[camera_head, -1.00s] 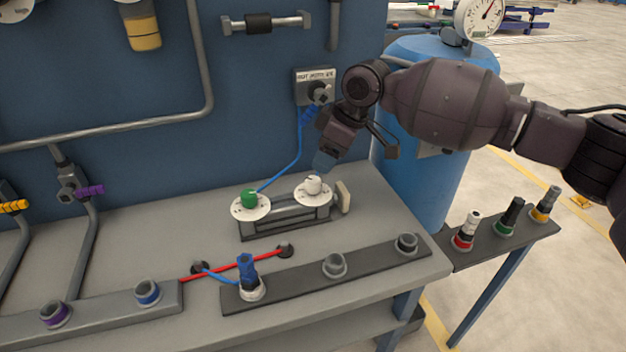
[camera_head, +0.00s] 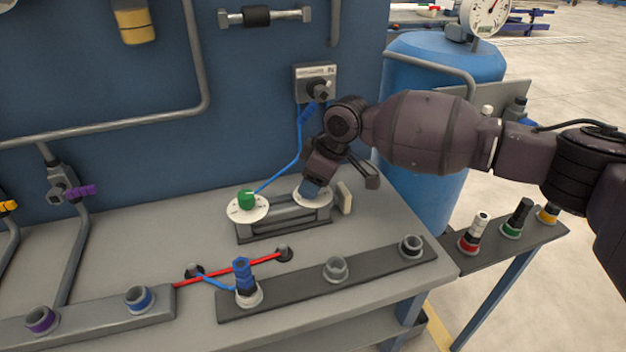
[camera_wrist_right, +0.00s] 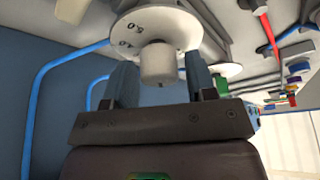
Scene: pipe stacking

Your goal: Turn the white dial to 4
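In the right wrist view the white knob (camera_wrist_right: 158,64) stands out from the white numbered plate (camera_wrist_right: 150,28), where "5.0" can be read. My right gripper (camera_wrist_right: 160,85) is open, with its two blue-grey fingers on either side of the knob and gaps between. The plate with the green knob (camera_head: 246,198) is left of it. My left gripper is not in view.
A blue cable (camera_head: 291,168) runs from the wall valve down to the green knob. A dark rail (camera_head: 300,292) with sockets lies in front. The blue tank (camera_head: 420,185) stands to the right.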

